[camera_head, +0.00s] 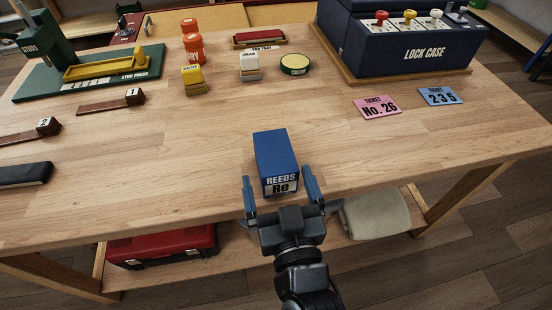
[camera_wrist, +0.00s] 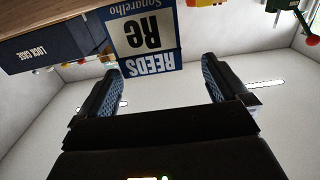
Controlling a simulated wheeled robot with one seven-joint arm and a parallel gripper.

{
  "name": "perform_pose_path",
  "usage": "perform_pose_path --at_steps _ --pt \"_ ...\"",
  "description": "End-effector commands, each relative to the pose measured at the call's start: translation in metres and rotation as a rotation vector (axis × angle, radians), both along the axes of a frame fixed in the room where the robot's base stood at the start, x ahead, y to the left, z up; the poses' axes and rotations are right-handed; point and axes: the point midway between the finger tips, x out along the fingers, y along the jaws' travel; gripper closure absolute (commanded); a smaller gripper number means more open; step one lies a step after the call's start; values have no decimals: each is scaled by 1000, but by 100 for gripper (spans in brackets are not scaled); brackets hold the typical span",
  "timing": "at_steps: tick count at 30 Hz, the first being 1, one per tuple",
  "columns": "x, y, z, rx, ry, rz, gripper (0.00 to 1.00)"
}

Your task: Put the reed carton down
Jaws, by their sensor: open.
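My gripper (camera_head: 279,186) is open at the near end of the carton, with one blue-padded finger towards each side. Both fingers of my gripper (camera_wrist: 162,75) show in the wrist view with nothing held between them. The carton's underside is hidden.
A dark blue lock case (camera_head: 415,48) stands at the back right, with pink (camera_head: 377,107) and blue (camera_head: 440,96) tickets before it. Bare table surrounds the carton.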

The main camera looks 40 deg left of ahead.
Motion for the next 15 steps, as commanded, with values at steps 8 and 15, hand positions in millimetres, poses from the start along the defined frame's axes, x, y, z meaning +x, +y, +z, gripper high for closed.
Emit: perform_pose_path --at_steps 8,15 --pt "26 21 -1 -1 -2 0 0" --pt "44 39 -2 -1 0 -1 0"
